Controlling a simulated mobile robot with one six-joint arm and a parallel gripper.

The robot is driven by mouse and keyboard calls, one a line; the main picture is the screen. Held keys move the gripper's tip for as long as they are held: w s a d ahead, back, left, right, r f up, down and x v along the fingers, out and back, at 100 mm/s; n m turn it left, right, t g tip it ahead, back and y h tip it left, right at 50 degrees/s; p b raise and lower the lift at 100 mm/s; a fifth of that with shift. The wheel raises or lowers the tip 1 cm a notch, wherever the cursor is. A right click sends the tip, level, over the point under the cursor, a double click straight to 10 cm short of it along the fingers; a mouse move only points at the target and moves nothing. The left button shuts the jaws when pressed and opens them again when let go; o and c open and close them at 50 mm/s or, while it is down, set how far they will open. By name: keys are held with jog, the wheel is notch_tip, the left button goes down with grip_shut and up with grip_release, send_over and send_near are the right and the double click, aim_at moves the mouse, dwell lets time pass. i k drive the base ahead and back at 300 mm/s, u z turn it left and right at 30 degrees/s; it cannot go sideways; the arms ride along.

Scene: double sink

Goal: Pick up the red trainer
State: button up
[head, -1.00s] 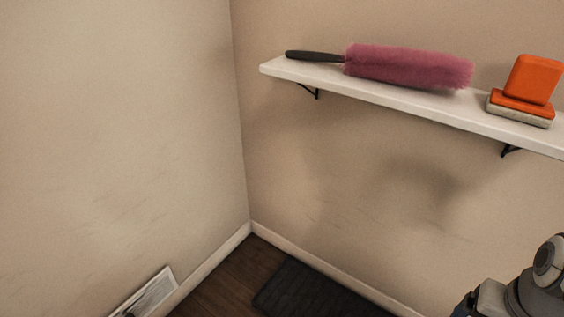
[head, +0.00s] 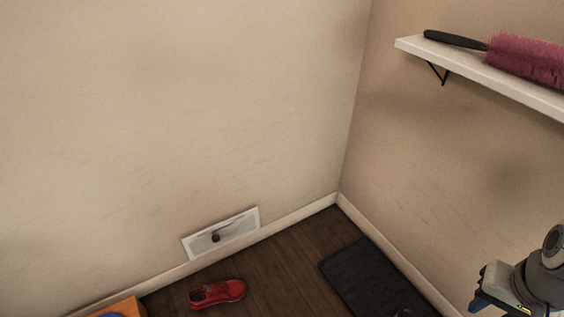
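The red trainer (head: 218,293) lies on the dark wooden floor at the lower middle-left of the head view, below a white wall panel. It looks upright on its sole, with its opening showing. Nothing touches it. Part of my arm shows at the lower right edge, well to the right of the trainer. My gripper's fingertips cannot be made out there.
A dark mat (head: 379,279) lies on the floor right of the trainer. An orange object (head: 122,308) with a blue part is cut off at the bottom left. A white shelf (head: 480,75) with a pink duster (head: 528,59) is on the right wall. Bare floor (head: 290,265) lies between trainer and mat.

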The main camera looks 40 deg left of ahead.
aim_at(231, 290)
jog(key=u, duration=2.7)
jog(key=i, duration=0.9)
jog(key=u, duration=0.05)
